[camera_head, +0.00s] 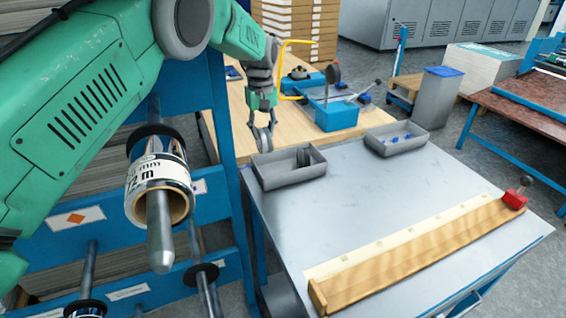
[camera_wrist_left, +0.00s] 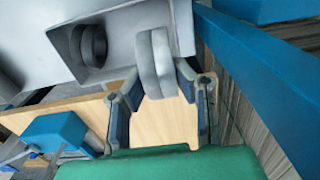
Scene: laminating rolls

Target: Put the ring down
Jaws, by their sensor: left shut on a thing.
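My left gripper (camera_head: 262,140) points down at the near edge of the wooden table, just behind and left of a grey bin (camera_head: 288,184). In the left wrist view the gripper (camera_wrist_left: 160,88) is shut on a grey ring (camera_wrist_left: 153,62), which stands on edge between the fingertips. The ring is beside the bin's rim and appears above it. Another dark grey ring or pair of rings (camera_wrist_left: 92,46) lies inside the bin. It also shows in the head view (camera_head: 304,157). My right gripper is not in view.
A second grey bin (camera_head: 397,149) with small blue pieces stands on the grey table (camera_head: 370,205). A wooden bar with a red-based knob (camera_head: 430,250) lies at the front. A blue rack (camera_head: 215,215) with a film roll (camera_head: 158,185) is at left. The grey table's middle is clear.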

